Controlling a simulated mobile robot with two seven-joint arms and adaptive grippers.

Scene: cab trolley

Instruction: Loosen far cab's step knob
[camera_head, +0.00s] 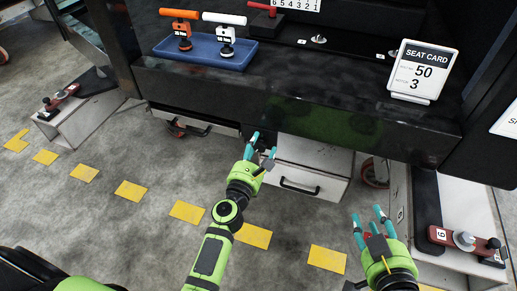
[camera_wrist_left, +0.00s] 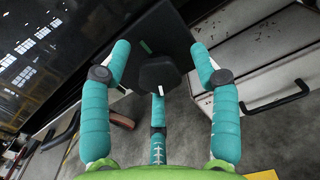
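In the head view, a step at the far left (camera_head: 84,108) carries a dark red lever with a small knob (camera_head: 47,102). I cannot tell which belongs to the far cab. My left gripper (camera_head: 262,147) is open and empty in front of the dark cab body, away from both knobs. Its spread teal fingers show in the left wrist view (camera_wrist_left: 160,85). My right gripper (camera_head: 371,224) is open and empty, left of the right step.
A dark counter (camera_head: 320,90) holds a blue tray (camera_head: 205,50) with orange-handled and white-handled tools, and a seat card (camera_head: 423,72) reading 50 and 3. Below are a white drawer (camera_head: 313,172) with a black handle and a caster (camera_head: 376,171). Yellow floor marks (camera_head: 188,211) line the open floor.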

